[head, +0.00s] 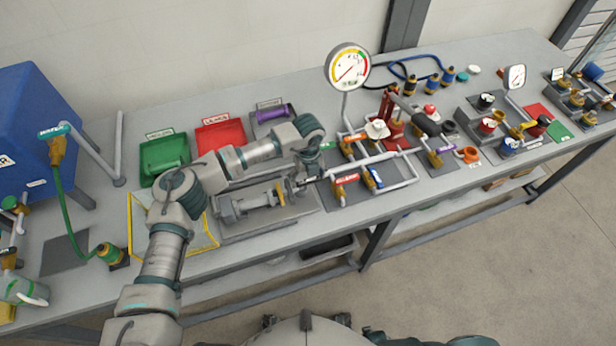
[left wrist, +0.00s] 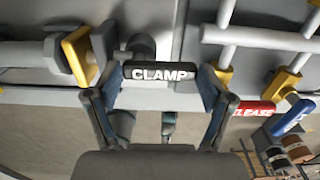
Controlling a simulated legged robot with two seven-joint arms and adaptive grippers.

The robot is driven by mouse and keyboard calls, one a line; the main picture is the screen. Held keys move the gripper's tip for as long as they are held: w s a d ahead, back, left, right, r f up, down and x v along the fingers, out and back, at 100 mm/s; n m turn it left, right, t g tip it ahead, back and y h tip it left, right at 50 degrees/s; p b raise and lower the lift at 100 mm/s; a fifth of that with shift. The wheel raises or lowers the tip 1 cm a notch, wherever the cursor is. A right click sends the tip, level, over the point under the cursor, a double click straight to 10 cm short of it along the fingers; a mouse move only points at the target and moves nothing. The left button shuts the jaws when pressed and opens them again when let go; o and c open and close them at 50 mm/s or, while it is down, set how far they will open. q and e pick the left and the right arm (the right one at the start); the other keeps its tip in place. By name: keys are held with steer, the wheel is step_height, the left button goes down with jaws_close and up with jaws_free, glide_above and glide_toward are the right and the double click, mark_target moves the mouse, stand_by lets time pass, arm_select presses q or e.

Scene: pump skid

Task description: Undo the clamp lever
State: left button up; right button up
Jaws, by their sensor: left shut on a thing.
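The clamp lever (left wrist: 160,74) is a dark bar with a white CLAMP label, seen in the left wrist view. It lies level across the picture between the two fingers of my left gripper (left wrist: 161,82), which is shut on it. In the head view my left gripper (head: 304,182) is at the right end of the grey pipe spool fixture (head: 258,200), beside the pipework. The arm and gripper cover the lever there. My right gripper is not in view.
A red RELEASE handle (left wrist: 254,109) and a blue handle (left wrist: 294,116) are close on the right in the left wrist view. A pressure gauge (head: 347,68) stands behind the white pipework. Green (head: 164,157) and red (head: 220,135) trays stand behind my left arm.

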mark_target(309, 180)
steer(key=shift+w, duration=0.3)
arm_select(q)
steer(key=o, duration=1)
steer(key=shift+o, duration=0.2)
steer(key=shift+r, duration=0.1)
step_height(309, 180, up, 12)
steer(key=shift+w+f, duration=0.15)
steer(key=shift+f, duration=0.05)
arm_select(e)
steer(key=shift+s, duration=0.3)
arm_select(q)
steer(key=shift+d, duration=0.1)
